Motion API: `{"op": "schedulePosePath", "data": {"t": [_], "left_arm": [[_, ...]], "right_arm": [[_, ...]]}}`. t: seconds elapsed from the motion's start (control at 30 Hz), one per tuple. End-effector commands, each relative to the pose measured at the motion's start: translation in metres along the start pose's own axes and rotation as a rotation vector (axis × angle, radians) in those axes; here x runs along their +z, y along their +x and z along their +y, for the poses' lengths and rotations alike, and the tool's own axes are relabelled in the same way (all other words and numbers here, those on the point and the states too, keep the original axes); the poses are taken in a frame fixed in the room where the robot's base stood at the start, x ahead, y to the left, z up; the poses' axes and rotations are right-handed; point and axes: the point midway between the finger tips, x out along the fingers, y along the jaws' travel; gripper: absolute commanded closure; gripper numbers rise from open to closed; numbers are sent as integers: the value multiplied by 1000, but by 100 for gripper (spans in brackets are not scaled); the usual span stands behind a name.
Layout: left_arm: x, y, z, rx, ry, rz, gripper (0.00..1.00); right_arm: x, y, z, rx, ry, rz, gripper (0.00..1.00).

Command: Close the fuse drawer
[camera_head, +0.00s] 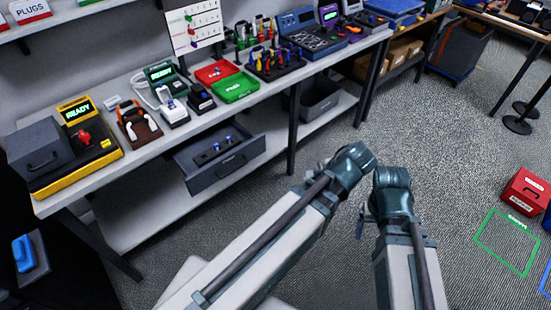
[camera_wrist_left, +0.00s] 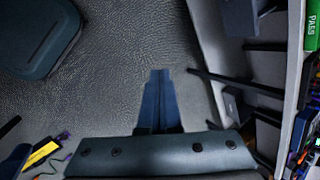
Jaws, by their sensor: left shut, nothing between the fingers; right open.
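The fuse drawer (camera_head: 226,160) is a dark grey drawer under the workbench, pulled out toward the aisle. Several dark blocks with blue parts lie in it, and its front has a dark handle (camera_head: 232,163). My left gripper (camera_wrist_left: 160,75) is shut and empty in the left wrist view, over the carpet.
The workbench (camera_head: 190,128) carries a green tray (camera_head: 235,87), a red tray (camera_head: 216,71) and several devices. A table leg (camera_head: 292,130) stands right of the drawer. A grey bin (camera_head: 320,100) sits on the lower shelf. Carpet in front is clear; a red case (camera_head: 524,192) stands at right.

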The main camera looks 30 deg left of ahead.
Motion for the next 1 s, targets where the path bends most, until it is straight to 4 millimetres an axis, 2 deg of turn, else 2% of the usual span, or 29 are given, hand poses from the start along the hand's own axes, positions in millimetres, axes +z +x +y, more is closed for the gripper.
{"op": "schedulePosePath", "data": {"t": [0.03, 0.2, 0.5, 0.8, 1.0], "left_arm": [[-5, 22, 1, -33, 33, -11, 100], [-12, 70, -18, -179, 193, -79, 100], [-23, 139, -55, -430, 520, -292, 100], [-36, 188, -83, -608, 835, -600, 100], [-43, 202, -95, -664, 992, -797, 100]], "right_arm": [[-1, 25, -2, 0, 0, 0, 20], [-5, 80, -8, 2, -1, 0, 20], [-10, 178, -17, 4, -2, 0, 20], [-16, 273, -26, 7, -3, 1, 20], [-19, 317, -30, 8, -3, 1, 20]]}}
